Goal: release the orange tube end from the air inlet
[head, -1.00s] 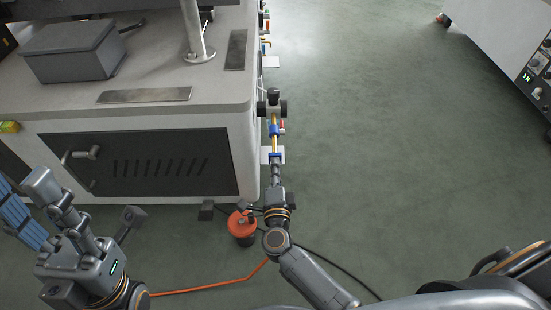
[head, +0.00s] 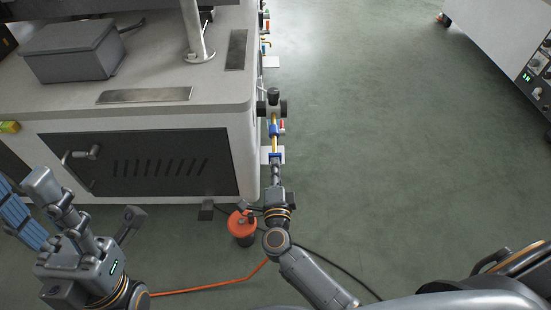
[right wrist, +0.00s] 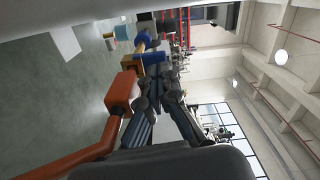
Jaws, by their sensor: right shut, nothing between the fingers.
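The orange tube (right wrist: 75,157) rises from the lower left of the right wrist view to a thick orange end piece (right wrist: 122,92). That end is close under a yellow fitting (right wrist: 132,70) with a blue collar (right wrist: 153,58); I cannot tell whether it is seated. In the head view the yellow and blue fitting (head: 275,142) sits at the machine's right corner, and the tube (head: 210,286) lies on the floor. My right gripper (head: 276,165) is shut and empty, just below the fitting; its fingers (right wrist: 152,80) are beside the orange end. My left gripper (head: 75,220) is open and empty.
The grey machine (head: 140,115) fills the upper left. More fittings run along the machine's side. The floor to the right is clear up to another machine (head: 500,40).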

